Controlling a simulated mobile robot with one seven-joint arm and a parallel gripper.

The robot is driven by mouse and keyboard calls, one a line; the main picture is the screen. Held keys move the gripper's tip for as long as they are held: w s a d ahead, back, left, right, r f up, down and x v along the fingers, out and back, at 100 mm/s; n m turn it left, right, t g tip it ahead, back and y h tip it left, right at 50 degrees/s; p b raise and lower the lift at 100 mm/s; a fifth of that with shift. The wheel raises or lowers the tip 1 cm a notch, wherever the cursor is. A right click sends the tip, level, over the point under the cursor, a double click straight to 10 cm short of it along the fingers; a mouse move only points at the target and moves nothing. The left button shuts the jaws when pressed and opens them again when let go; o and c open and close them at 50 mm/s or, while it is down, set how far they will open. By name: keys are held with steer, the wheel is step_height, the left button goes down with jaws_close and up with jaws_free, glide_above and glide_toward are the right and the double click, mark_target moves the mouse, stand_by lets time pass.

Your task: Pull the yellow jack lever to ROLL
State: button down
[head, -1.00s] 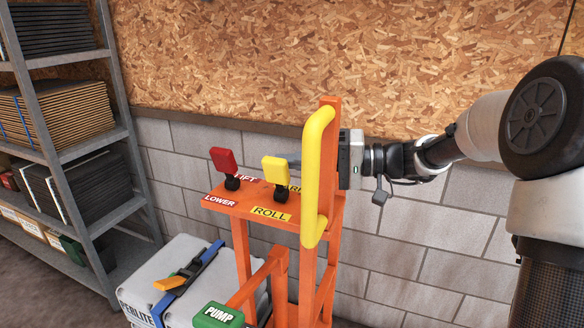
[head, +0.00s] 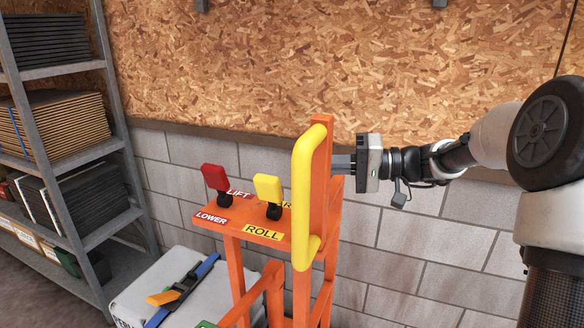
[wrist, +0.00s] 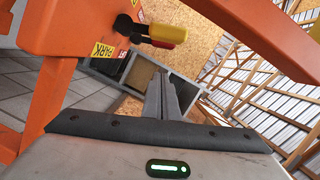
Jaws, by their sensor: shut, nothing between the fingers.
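The yellow jack lever (head: 268,188) stands on the orange jack's top plate, between the ROLL label (head: 263,232) in front and the partly hidden PARK label behind it. Its head leans slightly left of its black base; I cannot tell its exact setting. It also shows in the wrist view (wrist: 168,33), beside the red lever and above the PARK label (wrist: 103,50). My gripper (wrist: 163,97) is shut and empty. In the head view it is right of the orange post, apart from the lever, its fingertips hidden behind the post.
A curved yellow handle (head: 301,195) on the orange post (head: 322,215) stands between the lever and my gripper. The red lever (head: 216,177), with LIFT and LOWER labels, is left of the yellow one. A shelf (head: 40,110) stands far left. The block wall is behind.

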steer(key=s+d, duration=0.1)
steer(key=d, duration=0.5)
steer(key=shift+r+p, duration=0.3)
steer(key=shift+r, duration=0.05)
steer(key=shift+d, duration=0.1)
